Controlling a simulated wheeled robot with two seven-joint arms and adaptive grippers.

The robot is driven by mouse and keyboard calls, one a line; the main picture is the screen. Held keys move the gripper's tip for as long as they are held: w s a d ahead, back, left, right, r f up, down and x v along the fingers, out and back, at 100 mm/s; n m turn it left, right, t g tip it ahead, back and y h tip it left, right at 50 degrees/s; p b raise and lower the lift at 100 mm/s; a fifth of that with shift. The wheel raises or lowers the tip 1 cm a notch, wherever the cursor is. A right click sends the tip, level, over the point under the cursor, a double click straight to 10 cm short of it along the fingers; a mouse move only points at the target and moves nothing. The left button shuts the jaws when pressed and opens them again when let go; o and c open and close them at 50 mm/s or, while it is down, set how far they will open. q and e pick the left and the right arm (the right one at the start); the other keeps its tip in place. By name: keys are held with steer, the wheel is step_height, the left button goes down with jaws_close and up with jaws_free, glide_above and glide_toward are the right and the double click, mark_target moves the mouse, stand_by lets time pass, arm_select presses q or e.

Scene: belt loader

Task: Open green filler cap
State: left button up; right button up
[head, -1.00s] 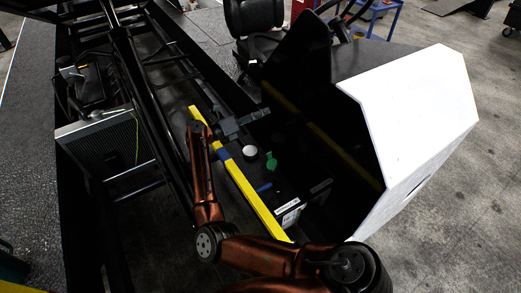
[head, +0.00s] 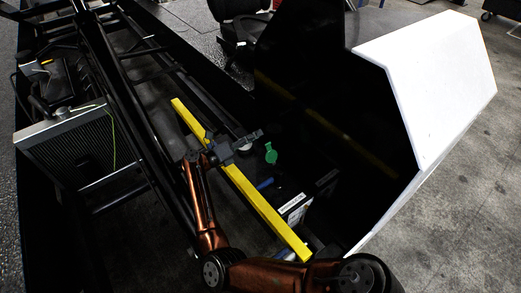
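The green filler cap (head: 271,153) sits on a dark tank or box behind the yellow bar, near the middle of the head view. Its round top and a small tab show. My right gripper (head: 258,134) reaches over the yellow bar from the left, its fingers pointing right. Its tips are just up and left of the green cap and look apart from it. I see the fingers nearly edge-on, so their opening is unclear. A white round cap (head: 245,140) is partly hidden behind the gripper. My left gripper is out of view.
The yellow bar (head: 265,208) runs diagonally below the gripper and cap. A large white-topped housing (head: 430,80) with a dark side stands to the right. Dark frame rails and a radiator (head: 70,145) lie left. A black chair (head: 240,25) stands behind.

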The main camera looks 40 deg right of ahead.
steer(key=b, duration=0.4)
glide_toward(268, 144)
steer(key=d, duration=0.2)
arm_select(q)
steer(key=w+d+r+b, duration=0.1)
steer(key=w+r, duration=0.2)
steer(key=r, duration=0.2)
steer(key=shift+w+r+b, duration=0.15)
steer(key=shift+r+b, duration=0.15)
arm_select(e)
steer(key=shift+n, duration=0.3)
steer(key=shift+s+d+f, duration=0.15)
steer(key=shift+d, duration=1.9)
steer(key=shift+s+d+f, duration=0.1)
steer(key=shift+s+d, duration=0.05)
steer(key=shift+d, duration=1.9)
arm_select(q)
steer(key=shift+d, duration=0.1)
arm_select(e)
steer(key=shift+c, duration=0.7)
jaws_close()
